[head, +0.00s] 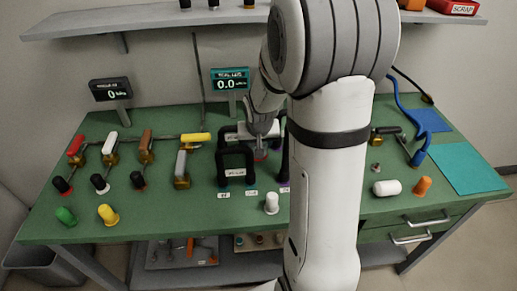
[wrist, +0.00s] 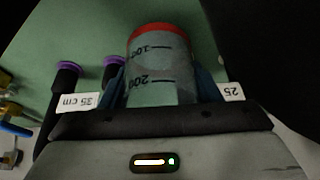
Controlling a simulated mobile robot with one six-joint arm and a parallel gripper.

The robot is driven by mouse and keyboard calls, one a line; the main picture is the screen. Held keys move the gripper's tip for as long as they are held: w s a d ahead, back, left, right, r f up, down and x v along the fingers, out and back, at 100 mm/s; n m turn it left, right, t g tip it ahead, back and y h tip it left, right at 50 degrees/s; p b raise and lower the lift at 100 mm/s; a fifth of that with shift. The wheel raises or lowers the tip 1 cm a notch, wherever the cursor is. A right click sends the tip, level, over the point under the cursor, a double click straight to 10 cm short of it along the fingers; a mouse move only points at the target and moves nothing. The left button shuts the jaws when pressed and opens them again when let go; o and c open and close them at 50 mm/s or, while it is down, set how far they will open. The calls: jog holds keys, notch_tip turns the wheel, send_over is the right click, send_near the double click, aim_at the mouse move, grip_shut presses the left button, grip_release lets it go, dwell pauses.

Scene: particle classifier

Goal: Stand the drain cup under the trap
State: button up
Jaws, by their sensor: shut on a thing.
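The drain cup (wrist: 158,78) is a clear graduated cup with a red end and printed marks of 100 and 200. It sits between the blue fingers of my gripper (wrist: 162,88) in the wrist view, and the fingers are shut on it. In the head view my gripper (head: 262,130) is over the bench beside a black frame (head: 236,170), and a red bit of the cup (head: 261,155) shows below it. My arm hides much of the area to the right. I cannot make out which part is the trap.
Black posts with purple ends (wrist: 68,72) and a 35 cm label (wrist: 78,102) stand near the cup. Valves with coloured handles (head: 146,145) line the left of the green bench. A white cap (head: 272,203) stands in front. A teal mat (head: 466,168) lies at the right.

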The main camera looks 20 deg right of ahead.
jog(key=shift+f, duration=1.35)
jog(key=shift+f+b, duration=0.15)
jog(key=shift+b, duration=0.15)
jog(key=o, duration=1.1)
